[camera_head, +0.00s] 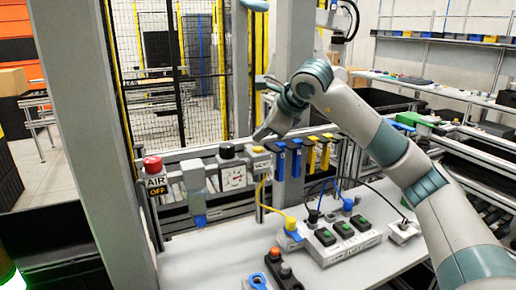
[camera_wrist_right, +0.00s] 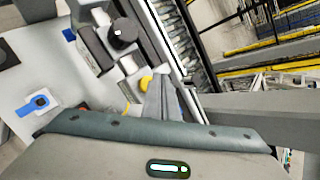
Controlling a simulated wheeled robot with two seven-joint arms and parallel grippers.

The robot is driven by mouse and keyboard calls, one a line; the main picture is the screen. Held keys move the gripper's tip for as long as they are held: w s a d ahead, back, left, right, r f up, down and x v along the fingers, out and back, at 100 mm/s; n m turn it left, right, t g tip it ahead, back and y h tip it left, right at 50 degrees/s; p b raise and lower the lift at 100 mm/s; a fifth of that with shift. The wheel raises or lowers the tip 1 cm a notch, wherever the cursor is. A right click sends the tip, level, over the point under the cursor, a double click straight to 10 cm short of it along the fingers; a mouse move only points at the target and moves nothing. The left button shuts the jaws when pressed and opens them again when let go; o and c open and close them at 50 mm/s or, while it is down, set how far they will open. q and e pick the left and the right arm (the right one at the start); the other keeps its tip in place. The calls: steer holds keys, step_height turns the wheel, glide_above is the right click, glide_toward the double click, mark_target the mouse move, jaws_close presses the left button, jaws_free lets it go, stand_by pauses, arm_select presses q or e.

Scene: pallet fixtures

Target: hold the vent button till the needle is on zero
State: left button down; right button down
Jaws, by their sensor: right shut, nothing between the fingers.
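The vent button (camera_head: 258,149) is a yellow cap on a grey box on the rail. In the right wrist view the yellow button (camera_wrist_right: 146,83) shows near the fingers. My right gripper (camera_head: 262,134) is shut and empty, its tips pointing down just above the button. I cannot tell whether they touch it. The gauge (camera_head: 234,178) is a white dial below a black knob (camera_head: 227,151), left of the button. Its needle is too small to read. My left gripper is not in view.
A red button (camera_head: 153,164) on a box marked AIR OFF stands left on the rail. Blue and yellow clamps (camera_head: 296,155) stand to the right. A yellow cable (camera_head: 262,195) hangs from the vent box. Connectors and a green-button box (camera_head: 343,240) sit on the pale table (camera_head: 205,258).

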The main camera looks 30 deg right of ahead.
mark_target(261, 149)
steer(key=shift+f, duration=0.1)
stand_by(0.7)
steer(key=shift+f+b, duration=0.3)
steer(key=shift+b, duration=0.2)
steer(key=shift+f+b, duration=0.45)
steer(key=shift+f, duration=0.1)
stand_by(1.7)
stand_by(3.0)
steer(key=shift+r+p, duration=0.55)
steer(key=shift+r, duration=0.4)
steer(key=shift+r+p, duration=1.5)
steer(key=shift+r, duration=1.05)
